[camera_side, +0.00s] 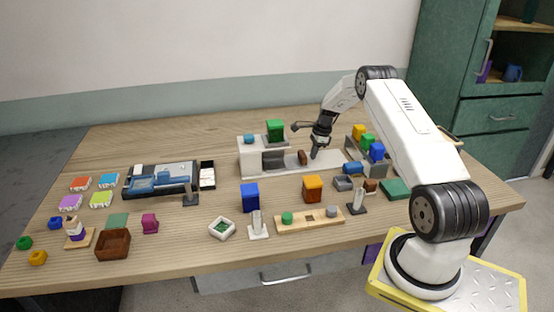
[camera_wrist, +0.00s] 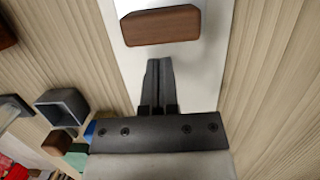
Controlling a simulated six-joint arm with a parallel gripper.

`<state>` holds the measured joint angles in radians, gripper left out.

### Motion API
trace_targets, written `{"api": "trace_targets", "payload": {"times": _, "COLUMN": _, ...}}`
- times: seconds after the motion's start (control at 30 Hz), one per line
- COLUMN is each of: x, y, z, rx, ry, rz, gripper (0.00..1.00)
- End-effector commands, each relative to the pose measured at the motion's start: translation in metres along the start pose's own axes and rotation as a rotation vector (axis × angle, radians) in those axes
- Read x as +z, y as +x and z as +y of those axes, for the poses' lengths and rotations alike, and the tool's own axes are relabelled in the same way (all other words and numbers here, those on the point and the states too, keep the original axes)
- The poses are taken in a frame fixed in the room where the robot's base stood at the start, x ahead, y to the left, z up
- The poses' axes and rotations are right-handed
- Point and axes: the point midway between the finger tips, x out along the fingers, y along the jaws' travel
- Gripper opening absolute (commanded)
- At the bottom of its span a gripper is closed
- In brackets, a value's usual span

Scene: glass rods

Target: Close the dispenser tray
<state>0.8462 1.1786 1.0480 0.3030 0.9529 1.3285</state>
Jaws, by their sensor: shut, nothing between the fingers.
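The dispenser (camera_side: 249,160) is a pale box with a dark opening, standing at the back middle of the table. Its flat pale tray (camera_side: 329,160) extends out to the right. A brown block (camera_side: 303,158) stands on the tray; I cannot tell if it is fixed there. In the wrist view the brown block (camera_wrist: 160,25) lies across the pale tray (camera_wrist: 207,75), just beyond my fingertips. My gripper (camera_side: 314,155) is shut and empty, low over the tray, right of the block. In the wrist view my gripper (camera_wrist: 159,62) shows a small gap to the block.
A rack of coloured blocks (camera_side: 368,142) stands close on the right. A blue cube (camera_side: 250,197) and an orange cube (camera_side: 312,188) stand in front. Bare wood borders the tray.

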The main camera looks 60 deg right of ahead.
Motion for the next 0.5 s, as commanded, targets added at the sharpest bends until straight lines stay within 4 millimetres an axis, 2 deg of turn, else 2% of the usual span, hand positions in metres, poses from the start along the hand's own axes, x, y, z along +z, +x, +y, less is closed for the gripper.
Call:
{"api": "trace_targets", "payload": {"times": 0.17, "x": -0.027, "y": -0.007, "z": 0.0, "rx": -0.003, "ry": 0.005, "rz": 0.002, "gripper": 0.0}}
{"api": "trace_targets", "payload": {"times": 0.5, "x": -0.024, "y": -0.069, "z": -0.001, "rx": -0.004, "ry": 0.002, "rz": 0.003, "gripper": 0.0}}
